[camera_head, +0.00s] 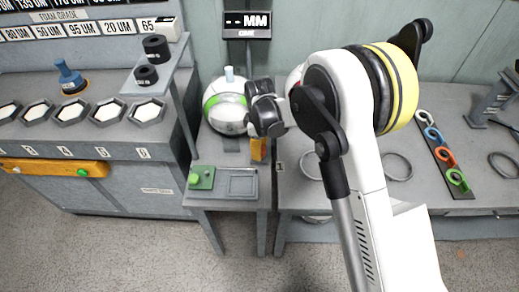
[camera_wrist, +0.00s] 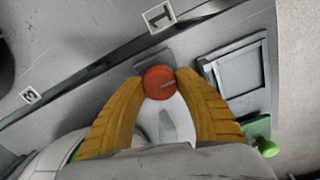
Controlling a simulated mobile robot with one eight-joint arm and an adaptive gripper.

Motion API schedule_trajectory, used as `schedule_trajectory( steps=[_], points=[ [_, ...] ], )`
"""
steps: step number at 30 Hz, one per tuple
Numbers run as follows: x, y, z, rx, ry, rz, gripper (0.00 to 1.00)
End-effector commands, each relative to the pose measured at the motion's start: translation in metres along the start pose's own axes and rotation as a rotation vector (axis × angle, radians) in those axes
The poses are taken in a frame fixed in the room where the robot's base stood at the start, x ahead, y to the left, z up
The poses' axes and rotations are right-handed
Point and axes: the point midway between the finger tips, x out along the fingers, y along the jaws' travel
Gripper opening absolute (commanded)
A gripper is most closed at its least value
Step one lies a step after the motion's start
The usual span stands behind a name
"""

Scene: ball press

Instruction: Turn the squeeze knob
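The ball press (camera_head: 228,104), a white ball with a green band, stands on the small grey table in the head view. My gripper (camera_head: 258,148) is low in front of it, with a yellow finger showing. The fingers are parted, one on each side, very close to the knob. I cannot tell if they press on it. The head view hides this knob behind my gripper.
A green box with a round green knob (camera_head: 195,180) and a square grey tray (camera_head: 238,183) are at the table's front. The counter (camera_head: 90,140) with hexagonal cups is left. Coloured hooks on a dark strip (camera_head: 443,158) lie right.

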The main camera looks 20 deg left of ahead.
Motion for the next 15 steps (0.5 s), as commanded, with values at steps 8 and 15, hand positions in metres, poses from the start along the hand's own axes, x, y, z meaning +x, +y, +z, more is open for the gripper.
schedule_trajectory(
  steps=[8,15],
  points=[
    [0.0003,-0.0001,0.0001,0.045,0.0,0.0,0.09],
    [0.0007,-0.0002,0.0001,0.19,0.0,0.0,0.09]
  ],
)
